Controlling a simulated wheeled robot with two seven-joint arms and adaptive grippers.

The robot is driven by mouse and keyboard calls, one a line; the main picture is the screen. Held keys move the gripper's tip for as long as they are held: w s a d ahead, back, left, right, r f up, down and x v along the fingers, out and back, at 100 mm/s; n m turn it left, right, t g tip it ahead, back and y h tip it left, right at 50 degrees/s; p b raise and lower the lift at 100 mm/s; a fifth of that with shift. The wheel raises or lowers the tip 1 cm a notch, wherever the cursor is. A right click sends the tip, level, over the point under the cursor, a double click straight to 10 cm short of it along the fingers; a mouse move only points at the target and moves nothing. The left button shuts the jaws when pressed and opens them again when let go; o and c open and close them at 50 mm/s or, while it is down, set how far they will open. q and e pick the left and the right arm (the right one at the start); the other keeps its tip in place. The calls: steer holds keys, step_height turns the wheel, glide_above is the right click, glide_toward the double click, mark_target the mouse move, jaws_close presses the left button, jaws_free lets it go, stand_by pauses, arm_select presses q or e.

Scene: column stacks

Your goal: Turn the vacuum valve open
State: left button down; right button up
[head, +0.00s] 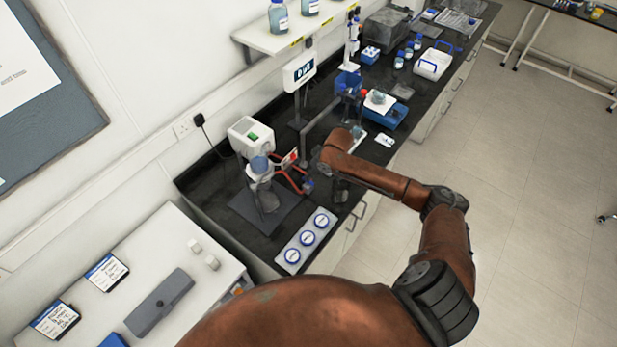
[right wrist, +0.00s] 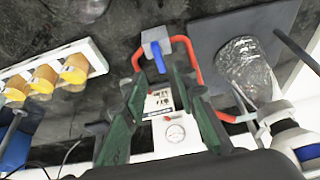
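The vacuum valve is a small grey block (right wrist: 155,40) with a blue handle (right wrist: 158,60), set in red tubing (right wrist: 190,50). In the head view the valve's blue part (head: 308,185) is beside my right gripper (head: 340,187). In the right wrist view my right gripper (right wrist: 159,84) is open, its green-padded fingers on either side of the space just short of the blue handle. I see no contact with the handle. A glass flask (right wrist: 247,68) stands right of the valve in that view. My left gripper is not in view.
A white pump box (head: 248,135) stands behind the flask by the wall. A rack with blue-capped jars (head: 307,238) sits at the bench's near edge. More labware fills the far bench.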

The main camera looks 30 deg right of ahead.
steer(key=shift+x, duration=2.45)
jaws_close()
